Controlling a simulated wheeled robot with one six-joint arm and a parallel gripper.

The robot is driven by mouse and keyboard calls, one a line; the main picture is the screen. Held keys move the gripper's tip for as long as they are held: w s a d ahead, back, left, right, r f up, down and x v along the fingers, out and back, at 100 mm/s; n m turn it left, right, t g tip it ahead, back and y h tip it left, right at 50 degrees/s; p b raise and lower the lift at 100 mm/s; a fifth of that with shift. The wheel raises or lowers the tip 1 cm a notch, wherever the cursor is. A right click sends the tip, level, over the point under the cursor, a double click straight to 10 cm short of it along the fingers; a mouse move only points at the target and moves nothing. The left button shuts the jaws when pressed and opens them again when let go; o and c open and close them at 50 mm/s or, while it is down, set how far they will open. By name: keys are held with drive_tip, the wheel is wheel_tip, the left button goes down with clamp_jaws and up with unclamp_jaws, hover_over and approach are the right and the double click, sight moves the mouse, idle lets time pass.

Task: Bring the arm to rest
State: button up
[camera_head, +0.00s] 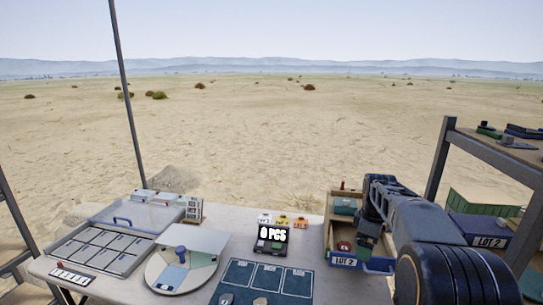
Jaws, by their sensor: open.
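My arm (425,220) reaches in from the lower right and bends downward at its far end. My gripper (366,240) points down over the open wooden tray marked LOT 2 (343,262). The gripper is open, and I see nothing held in it. Its fingertips are small and dark here, and I cannot tell whether they touch anything in the tray. A red-topped piece (344,246) and a green block (345,206) lie in the tray beside the gripper. My arm hides part of the tray's right side.
A thin pole (125,90) rises at left. A shelf (490,150) stands right, with another LOT 2 box (490,241).

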drive_tip(key=s+a+f+m+t, duration=0.1)
drive_tip(key=s+a+m, duration=0.4)
drive_tip(key=s, duration=0.5)
drive_tip(key=s+a+f+m+t, duration=0.1)
drive_tip(key=s+a+m+t, duration=0.1)
drive_tip(key=s+a+m, duration=0.4)
drive_tip(key=s, duration=0.5)
drive_tip(key=shift+s+f, duration=0.15)
drive_tip(key=shift+f, duration=0.25)
